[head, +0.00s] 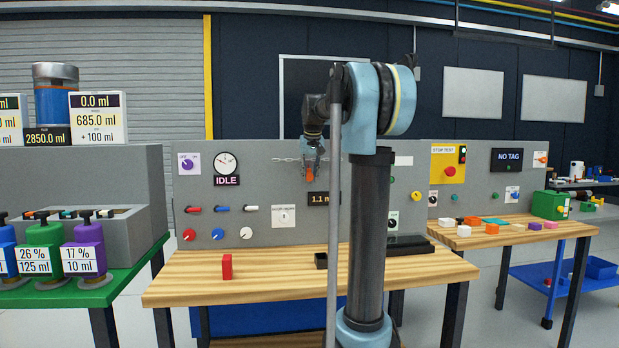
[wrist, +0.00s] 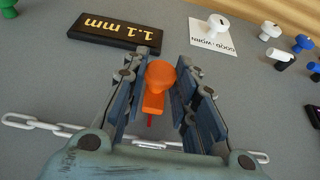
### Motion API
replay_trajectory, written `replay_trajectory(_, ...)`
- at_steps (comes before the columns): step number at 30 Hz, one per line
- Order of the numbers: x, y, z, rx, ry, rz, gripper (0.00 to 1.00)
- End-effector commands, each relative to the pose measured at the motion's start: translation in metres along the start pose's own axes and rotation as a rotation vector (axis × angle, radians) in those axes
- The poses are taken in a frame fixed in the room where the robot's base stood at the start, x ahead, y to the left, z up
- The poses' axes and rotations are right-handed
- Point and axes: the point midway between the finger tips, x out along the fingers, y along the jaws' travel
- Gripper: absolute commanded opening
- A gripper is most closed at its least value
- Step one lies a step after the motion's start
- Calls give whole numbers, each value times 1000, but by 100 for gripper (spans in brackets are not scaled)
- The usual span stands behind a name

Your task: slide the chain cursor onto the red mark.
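The orange chain cursor (wrist: 160,78), with a round knob, sits on the pale metal chain (wrist: 40,124) on the grey panel. A thin red mark (wrist: 149,120) shows just below the cursor's body in the wrist view, close to its line. The display (wrist: 112,33) reads 1.1 mm.
The panel carries a dial (head: 226,163) labelled IDLE, coloured handles and a white-plated switch (head: 284,216). A red block (head: 227,266) and a small black block (head: 321,260) stand on the wooden bench (head: 190,288). Much of the bench top is clear.

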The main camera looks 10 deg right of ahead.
Motion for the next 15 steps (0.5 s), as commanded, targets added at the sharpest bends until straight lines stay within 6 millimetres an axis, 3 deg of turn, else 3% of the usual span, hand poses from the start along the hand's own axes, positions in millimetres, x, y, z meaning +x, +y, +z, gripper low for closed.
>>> replay_trajectory(1,0,0,0,0,-1,0,41)
replay_trajectory(2,0,0,0,0,-1,0,47)
replay_trajectory(15,-6,0,0,0,0,0,47)
